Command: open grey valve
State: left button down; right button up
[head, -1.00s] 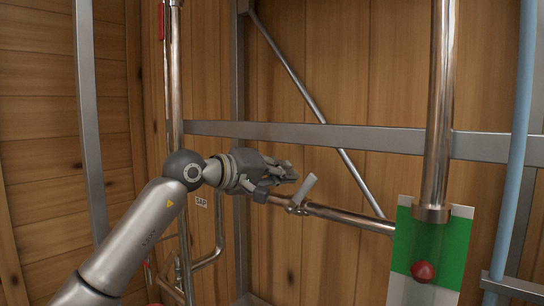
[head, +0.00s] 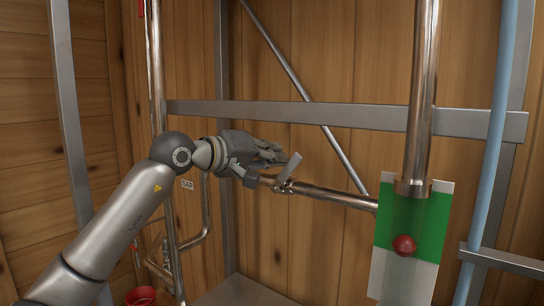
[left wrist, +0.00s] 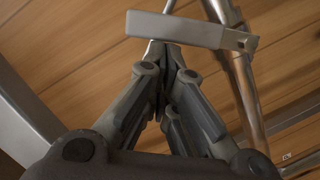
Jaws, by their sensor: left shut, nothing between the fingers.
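The grey valve's flat handle (head: 288,167) stands tilted up from its pipe (head: 325,194) in the head view. The handle also shows in the left wrist view (left wrist: 180,29), lying across the picture just past my fingertips. My left gripper (head: 277,155) is shut and empty, at the left of the handle and very close to it. I cannot tell whether the fingertips (left wrist: 163,48) touch it. My right gripper is not in view.
A sight tube with a red ball (head: 404,245) stands before a green and white panel (head: 436,222) at the right. A grey frame bar (head: 350,115) crosses behind the arm. A light blue pipe (head: 490,170) is at the far right. A red bucket (head: 141,296) is low at left.

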aim_at(292, 169)
pick_arm(q)
jog(key=shift+s+d+f, duration=0.1)
jog(key=shift+s, duration=0.05)
jog(key=d+m+b, duration=0.1)
jog(key=b, duration=0.1)
jog(key=s+d+f+m+y+b, duration=0.1)
jog(key=m, duration=0.1)
jog(key=s+d+f+m+y+b, duration=0.1)
jog(key=m+b, duration=0.1)
jog(key=shift+s+d+f+t+b, duration=0.15)
jog(key=shift+s+d+t+b, duration=0.15)
jog(key=shift+t+b, duration=0.1)
jog(key=shift+s+d+f+b, duration=0.35)
jog(key=shift+d+f+b, duration=0.2)
jog(key=shift+b, duration=0.35)
